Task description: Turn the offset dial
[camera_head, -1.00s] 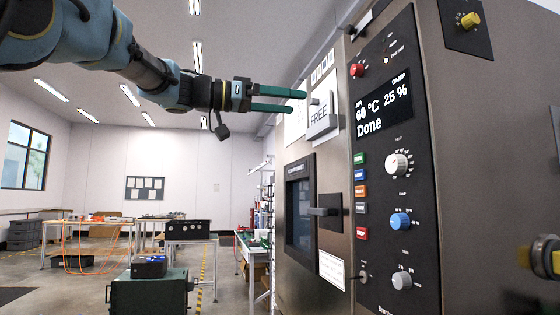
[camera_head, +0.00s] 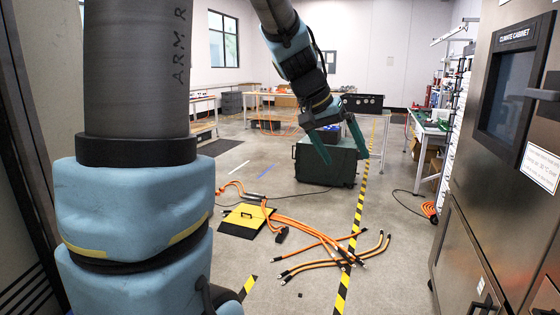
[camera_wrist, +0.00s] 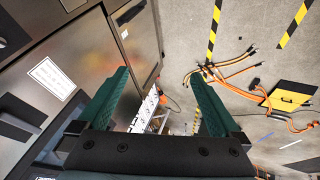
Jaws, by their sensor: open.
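The climate cabinet (camera_head: 478,232) stands at the right edge of the head view. Only its window (camera_head: 508,95), door handle (camera_head: 541,94), a white label (camera_head: 541,167) and lower doors show there. My gripper (camera_head: 346,160) is open and empty, its green fingers pointing down in open air left of the cabinet. In the wrist view my gripper (camera_wrist: 158,75) has its two fingers wide apart with nothing between them. The cabinet's steel front and white label (camera_wrist: 51,78) lie to the left there.
Orange cables (camera_head: 320,240) and a yellow plate (camera_head: 247,218) lie on the floor. A dark green case (camera_head: 330,172) with boxes on it stands behind my gripper. Workbenches line the back. A striped floor line (camera_head: 358,215) runs along the open floor beside the cabinet.

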